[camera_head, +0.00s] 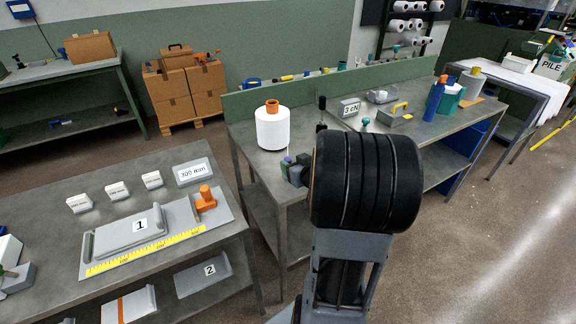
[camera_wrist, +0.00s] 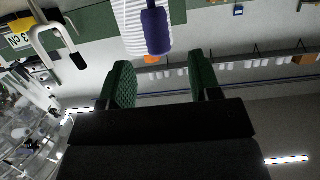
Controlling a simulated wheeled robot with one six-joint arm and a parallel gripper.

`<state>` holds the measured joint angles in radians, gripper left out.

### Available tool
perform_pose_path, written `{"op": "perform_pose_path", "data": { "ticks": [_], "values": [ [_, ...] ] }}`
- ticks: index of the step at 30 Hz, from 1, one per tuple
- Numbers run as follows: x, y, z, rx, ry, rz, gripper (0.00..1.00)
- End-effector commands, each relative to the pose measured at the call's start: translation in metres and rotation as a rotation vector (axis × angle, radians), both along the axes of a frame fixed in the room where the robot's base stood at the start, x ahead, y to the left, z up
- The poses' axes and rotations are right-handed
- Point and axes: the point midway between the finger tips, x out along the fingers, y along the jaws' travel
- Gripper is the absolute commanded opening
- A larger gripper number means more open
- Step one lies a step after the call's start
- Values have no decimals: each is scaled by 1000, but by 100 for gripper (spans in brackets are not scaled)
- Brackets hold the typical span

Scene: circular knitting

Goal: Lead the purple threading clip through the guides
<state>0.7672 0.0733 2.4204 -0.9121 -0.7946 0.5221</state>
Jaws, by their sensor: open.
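The purple threading clip (camera_wrist: 156,32) is a dark purple cylinder in the wrist view, in front of a white ribbed yarn cone (camera_wrist: 131,22). A small purple piece (camera_head: 287,160) also shows at my gripper's tip in the head view. My gripper (camera_wrist: 158,66) is open, with its green pads on either side and the clip just past the fingertips, about midway between them. In the head view my gripper (camera_head: 290,172) is at the bench's near edge, partly hidden by my arm. The white cone (camera_head: 272,130) with an orange top stands behind it. I cannot clearly make out the guides.
The grey bench (camera_head: 252,165) carries a dark post (camera_head: 321,104), a "3 cN" sign (camera_head: 349,108), teal knobs and a blue bottle (camera_head: 435,96). A pale bent bar (camera_wrist: 48,42) shows in the wrist view. A second table (camera_head: 60,185) with labelled blocks stands at left.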

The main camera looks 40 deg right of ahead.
Motion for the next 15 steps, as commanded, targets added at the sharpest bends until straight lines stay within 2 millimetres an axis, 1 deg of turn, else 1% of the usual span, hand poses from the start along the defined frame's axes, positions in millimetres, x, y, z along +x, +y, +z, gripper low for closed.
{"op": "perform_pose_path", "data": {
  "ticks": [3, 7, 11, 15],
  "values": [
    [17, -2, -6, 2, 2, 3, 57],
    [32, -4, -10, 1, 2, 2, 57],
    [41, -6, -13, 1, 1, 0, 57],
    [43, -6, -13, 1, 0, 0, 57]
  ]
}}
